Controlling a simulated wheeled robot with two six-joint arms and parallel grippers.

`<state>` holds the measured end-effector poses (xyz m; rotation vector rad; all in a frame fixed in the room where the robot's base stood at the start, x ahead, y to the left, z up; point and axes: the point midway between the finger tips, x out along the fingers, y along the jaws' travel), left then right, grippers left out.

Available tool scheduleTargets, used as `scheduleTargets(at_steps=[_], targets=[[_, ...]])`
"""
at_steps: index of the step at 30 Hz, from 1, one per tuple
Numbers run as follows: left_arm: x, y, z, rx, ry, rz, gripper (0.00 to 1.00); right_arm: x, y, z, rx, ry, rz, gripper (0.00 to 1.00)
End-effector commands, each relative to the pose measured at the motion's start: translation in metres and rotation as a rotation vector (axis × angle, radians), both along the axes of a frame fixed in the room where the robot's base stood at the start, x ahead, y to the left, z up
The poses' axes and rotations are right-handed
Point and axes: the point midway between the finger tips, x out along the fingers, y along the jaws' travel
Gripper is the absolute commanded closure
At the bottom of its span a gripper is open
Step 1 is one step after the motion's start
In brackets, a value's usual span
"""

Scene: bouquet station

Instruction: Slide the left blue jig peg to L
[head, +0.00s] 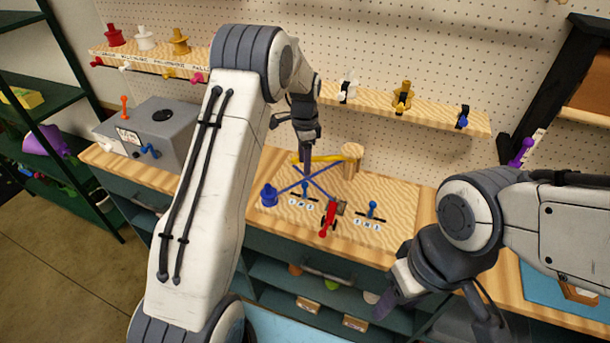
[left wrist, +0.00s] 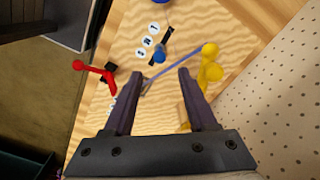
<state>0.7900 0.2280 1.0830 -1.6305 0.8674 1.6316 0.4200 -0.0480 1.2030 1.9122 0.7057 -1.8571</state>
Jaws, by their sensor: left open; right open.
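The left blue jig peg (head: 305,187) stands in a short dark slot beside a row of round letter marks (head: 301,202) on the wooden board. In the left wrist view the peg (left wrist: 160,65) sits toward the near end of its slot, ahead of the fingers; the letters are too small to read surely. My left gripper (head: 307,165) is above the board behind this peg, pointing down. Its open fingers (left wrist: 157,90) hold nothing and are apart from the peg. My right gripper (head: 388,298) is open and empty before the bench's front edge.
A red lever (head: 328,217) stands between the left peg and a second blue peg (head: 372,209). Crossed blue rods, a yellow piece (head: 318,158) and a wooden cylinder (head: 352,160) are close to my left gripper. A blue spool (head: 269,195) stands at left.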

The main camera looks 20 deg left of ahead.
Motion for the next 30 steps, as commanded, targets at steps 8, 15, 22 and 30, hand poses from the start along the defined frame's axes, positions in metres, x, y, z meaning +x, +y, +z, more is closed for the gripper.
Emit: scheduleTargets(at_steps=[8, 15, 22, 30], targets=[[-0.001, -0.001, -0.050, -0.001, 0.004, 0.001, 0.43, 0.000, 0.000, 0.023, 0.000, 0.000, 0.004, 0.50], [0.000, -0.001, -0.073, -0.001, 0.001, 0.001, 0.43, 0.000, 0.000, 0.029, 0.000, 0.000, 0.005, 0.50], [0.000, -0.001, -0.076, -0.001, -0.001, 0.001, 0.43, 0.000, 0.000, 0.029, 0.000, 0.000, 0.005, 0.50], [0.000, -0.001, -0.076, -0.001, -0.001, 0.001, 1.00, 0.000, 0.000, 0.029, 0.000, 0.000, 0.005, 0.50]])
